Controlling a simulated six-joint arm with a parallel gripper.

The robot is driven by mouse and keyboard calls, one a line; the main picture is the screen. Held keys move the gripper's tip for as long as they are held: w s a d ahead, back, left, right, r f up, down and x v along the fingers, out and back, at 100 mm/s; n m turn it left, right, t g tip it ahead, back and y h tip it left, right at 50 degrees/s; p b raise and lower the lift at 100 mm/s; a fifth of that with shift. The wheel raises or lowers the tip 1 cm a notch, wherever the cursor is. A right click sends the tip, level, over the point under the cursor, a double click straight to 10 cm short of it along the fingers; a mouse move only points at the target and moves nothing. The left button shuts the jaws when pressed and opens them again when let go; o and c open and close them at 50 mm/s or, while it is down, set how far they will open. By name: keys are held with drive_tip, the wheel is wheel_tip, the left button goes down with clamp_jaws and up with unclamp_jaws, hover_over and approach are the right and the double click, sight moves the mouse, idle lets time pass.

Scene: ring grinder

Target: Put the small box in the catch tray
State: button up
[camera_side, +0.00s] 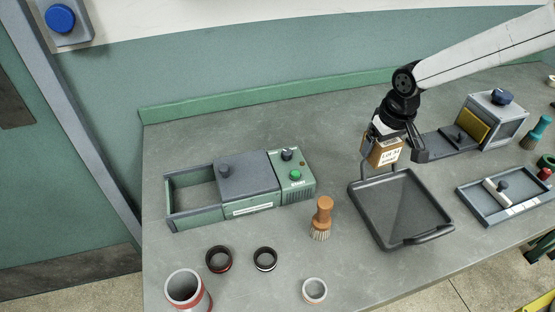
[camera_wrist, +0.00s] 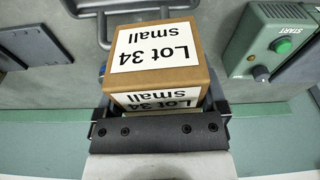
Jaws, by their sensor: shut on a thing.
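The small box (camera_side: 384,149) is a brown cube with white "Lot 34 small" labels. My gripper (camera_side: 388,138) is shut on it and holds it by the back edge of the catch tray, in the side view. In the wrist view the box (camera_wrist: 158,68) sits between the jaws of my gripper (camera_wrist: 160,112), its labels reading clearly. The catch tray (camera_side: 365,207) is a dark, shallow, empty tray with a handle at its front and another at its back. The box hides part of the back handle. I cannot tell the exact height of the box above the bench.
The green-grey machine with START button (camera_side: 295,174) stands left of the tray. A brush (camera_side: 322,218) stands between them. Rings (camera_side: 265,258) and a cup (camera_side: 186,289) lie at front left. A grey unit (camera_side: 495,118) and a blue-grey tray (camera_side: 512,204) are to the right.

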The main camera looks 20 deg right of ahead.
drive_tip(key=s+d+f+m, duration=0.1)
drive_tip(key=s+d+f, duration=0.1)
drive_tip(key=s+d, duration=0.2)
drive_tip(key=s, duration=0.3)
drive_tip(key=shift+s+f, duration=0.15)
drive_tip(key=shift+s, duration=0.25)
hover_over(396, 205)
drive_tip(key=shift+s+f, duration=0.15)
drive_tip(key=shift+f, duration=0.95)
drive_tip(key=shift+s+f, duration=0.1)
drive_tip(key=shift+f, duration=1)
drive_tip(key=shift+f, duration=0.1)
drive_tip(key=shift+f, duration=1.7)
drive_tip(key=shift+f, duration=0.15)
drive_tip(key=o, duration=1.2)
drive_tip(key=shift+o, duration=0.2)
